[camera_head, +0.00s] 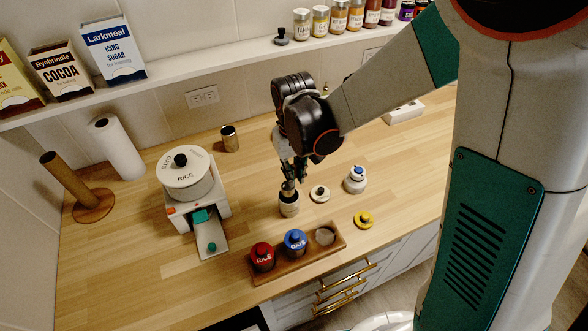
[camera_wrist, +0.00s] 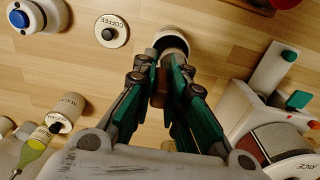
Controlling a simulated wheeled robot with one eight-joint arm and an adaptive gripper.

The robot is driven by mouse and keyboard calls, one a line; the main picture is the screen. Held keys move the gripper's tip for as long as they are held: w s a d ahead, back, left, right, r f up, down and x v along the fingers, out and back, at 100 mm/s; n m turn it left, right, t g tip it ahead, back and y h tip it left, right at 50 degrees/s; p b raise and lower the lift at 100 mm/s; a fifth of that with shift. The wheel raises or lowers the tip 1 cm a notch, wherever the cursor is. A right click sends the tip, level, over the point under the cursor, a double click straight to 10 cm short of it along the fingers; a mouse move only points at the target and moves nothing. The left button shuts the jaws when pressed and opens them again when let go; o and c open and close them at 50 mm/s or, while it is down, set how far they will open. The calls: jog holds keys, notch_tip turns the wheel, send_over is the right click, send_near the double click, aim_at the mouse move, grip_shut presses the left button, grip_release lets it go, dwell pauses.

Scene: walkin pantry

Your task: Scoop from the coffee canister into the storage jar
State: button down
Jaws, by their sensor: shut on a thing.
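The open, pale coffee canister (camera_head: 289,207) stands on the wooden counter; its dark mouth (camera_wrist: 172,41) shows in the wrist view. Its lid (camera_head: 320,194), marked COFFEE in the wrist view (camera_wrist: 111,31), lies beside it. My gripper (camera_head: 289,183) is directly above the canister, pointing down, shut on a brown scoop handle (camera_wrist: 158,86). The scoop's bowl is hidden, and I cannot tell how deep it sits. A round, lidless storage jar (camera_head: 325,236), seemingly clear, is at the right end of the wooden tray (camera_head: 290,258). A yellow lid (camera_head: 364,220) lies apart on the counter.
A red jar (camera_head: 262,257) and a blue jar (camera_head: 295,243) share the tray. A white jar with a blue knob (camera_head: 355,181) stands right of the coffee lid. A rice dispenser (camera_head: 187,180) stands left.

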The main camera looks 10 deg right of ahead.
jog(key=shift+f+b, duration=1.85)
jog(key=shift+f, duration=0.45)
jog(key=shift+f, duration=0.25)
jog(key=shift+r, duration=0.15)
jog(key=shift+r+p, duration=1.9)
jog(key=shift+r, duration=1.3)
jog(key=shift+w+f, duration=0.15)
